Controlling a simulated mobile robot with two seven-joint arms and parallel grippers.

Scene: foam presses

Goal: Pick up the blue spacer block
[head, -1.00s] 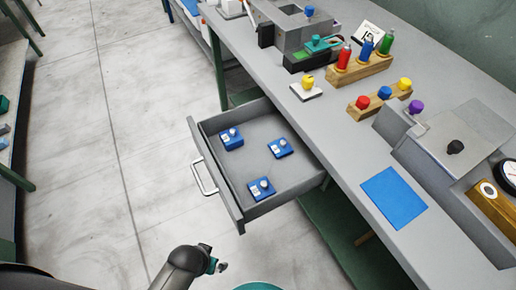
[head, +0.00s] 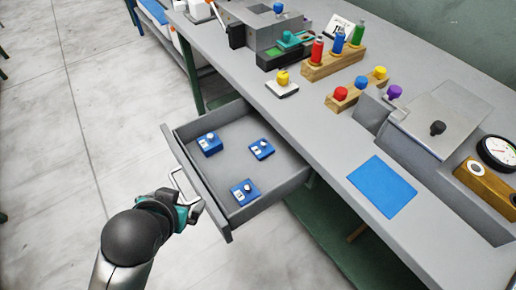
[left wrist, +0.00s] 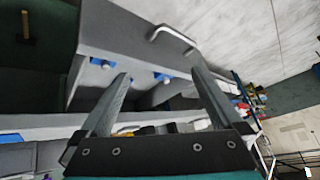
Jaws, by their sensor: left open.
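Three blue blocks sit in the open grey drawer (head: 180,146), each with a grey knob and a white label. I cannot tell which is the spacer block. My left gripper (head: 196,208) is beside the drawer's front, close to the handle (head: 180,188), outside the drawer. My right gripper is not in view.
The grey workbench (head: 310,125) carries a blue mat (head: 382,186), a wooden rack of coloured bottles (head: 333,64), a wooden strip of knobs (head: 357,92) and a metal press (head: 440,122). The floor left of the drawer is clear.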

